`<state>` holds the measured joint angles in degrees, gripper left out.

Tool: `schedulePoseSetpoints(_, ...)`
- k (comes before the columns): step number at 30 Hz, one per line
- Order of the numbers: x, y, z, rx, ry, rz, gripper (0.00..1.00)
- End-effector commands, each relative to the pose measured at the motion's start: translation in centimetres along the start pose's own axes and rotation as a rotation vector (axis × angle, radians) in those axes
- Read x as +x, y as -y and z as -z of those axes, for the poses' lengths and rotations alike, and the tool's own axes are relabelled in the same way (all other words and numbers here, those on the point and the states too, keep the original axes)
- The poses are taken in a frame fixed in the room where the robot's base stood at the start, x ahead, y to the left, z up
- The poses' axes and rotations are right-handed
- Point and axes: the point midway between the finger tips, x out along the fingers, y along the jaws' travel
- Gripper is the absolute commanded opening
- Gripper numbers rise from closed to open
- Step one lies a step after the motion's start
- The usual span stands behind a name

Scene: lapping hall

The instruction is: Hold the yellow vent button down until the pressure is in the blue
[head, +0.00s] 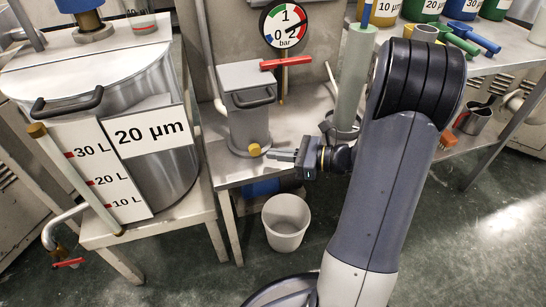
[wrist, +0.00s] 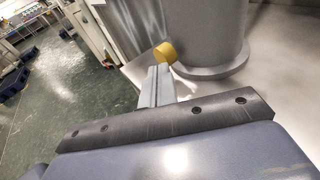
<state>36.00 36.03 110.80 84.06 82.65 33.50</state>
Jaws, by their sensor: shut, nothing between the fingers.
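The yellow vent button (head: 255,149) sticks out low on the front of the grey pressure vessel (head: 248,115). It also shows in the wrist view (wrist: 166,53), just beyond the fingertips. My gripper (head: 272,155) is shut and empty, its fingers pointing left at the button from its right side. In the wrist view the shut fingers (wrist: 159,72) end right at the button; I cannot tell whether they touch it. The round gauge (head: 289,27), marked 0, 1 and 2 bar, stands above the vessel. Its needle appears to point to the right side, away from the blue near 0.
A red-handled valve (head: 286,62) sits below the gauge. A steel tank (head: 160,165) marked 20 µm stands at left. A white bucket (head: 286,222) stands on the floor below. A grey-green cylinder (head: 353,75) stands close behind my arm. Coloured jars line the right bench.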

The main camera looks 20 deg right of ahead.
Motion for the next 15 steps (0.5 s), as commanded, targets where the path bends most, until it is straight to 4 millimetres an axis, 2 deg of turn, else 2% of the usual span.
schedulePoseSetpoints(6, 1.32, 0.0, 0.0, -0.001, 0.001, -0.001, 0.0)
schedulePoseSetpoints(15, 1.38, 0.02, -0.06, 0.0, 0.0, 0.0, 0.0)
